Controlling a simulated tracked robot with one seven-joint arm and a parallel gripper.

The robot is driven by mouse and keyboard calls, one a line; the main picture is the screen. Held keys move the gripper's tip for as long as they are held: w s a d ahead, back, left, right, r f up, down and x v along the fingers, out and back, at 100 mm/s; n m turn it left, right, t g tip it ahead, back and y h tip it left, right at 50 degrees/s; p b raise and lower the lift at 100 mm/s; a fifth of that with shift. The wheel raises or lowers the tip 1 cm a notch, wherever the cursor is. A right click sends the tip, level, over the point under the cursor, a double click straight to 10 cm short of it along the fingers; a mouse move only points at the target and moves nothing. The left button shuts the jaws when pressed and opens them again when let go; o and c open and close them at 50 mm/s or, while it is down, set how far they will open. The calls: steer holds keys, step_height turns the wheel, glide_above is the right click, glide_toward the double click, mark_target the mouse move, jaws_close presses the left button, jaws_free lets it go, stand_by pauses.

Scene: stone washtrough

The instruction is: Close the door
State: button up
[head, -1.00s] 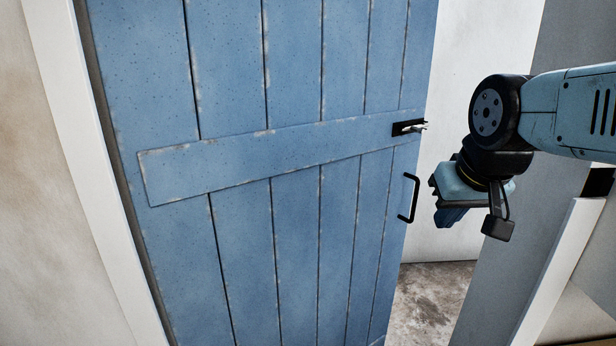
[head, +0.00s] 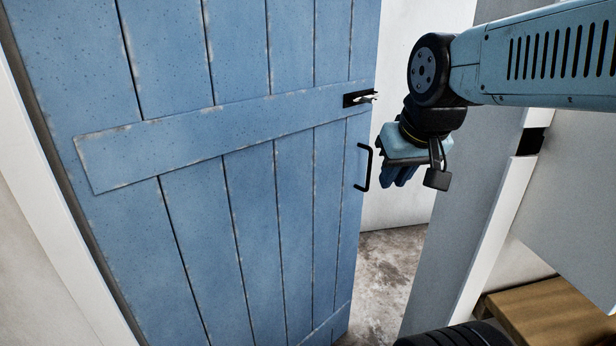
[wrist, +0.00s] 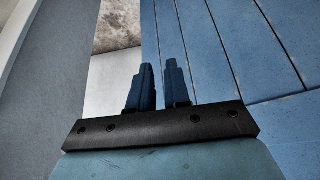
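The blue plank door (head: 240,200) stands ajar, with its hinge side at the left and its free edge at the right. A gap shows between that edge and the white right door frame (head: 478,245). The door has a black latch with a metal lever (head: 360,98) and a black pull handle (head: 364,167) below it. My gripper (head: 398,180) appears just right of the pull handle, pointing down, with nothing in it. In the wrist view its two blue fingers (wrist: 162,75) are a little apart, with door planks (wrist: 205,45) behind and to the right.
Through the gap lie a stained stone floor (head: 390,275) and a pale wall (head: 415,60). A wooden surface (head: 545,310) is at the lower right. A white door frame runs along the left.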

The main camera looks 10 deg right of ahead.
steer(key=o, duration=0.4)
steer(key=w+d+r, duration=0.1)
steer(key=w, duration=0.5)
steer(key=shift+w+d+r, duration=0.15)
steer(key=shift+w+r, duration=0.05)
steer(key=shift+r, duration=0.1)
steer(key=g, duration=0.1)
glide_toward(371, 158)
steer(key=x, duration=1.1)
jaws_close()
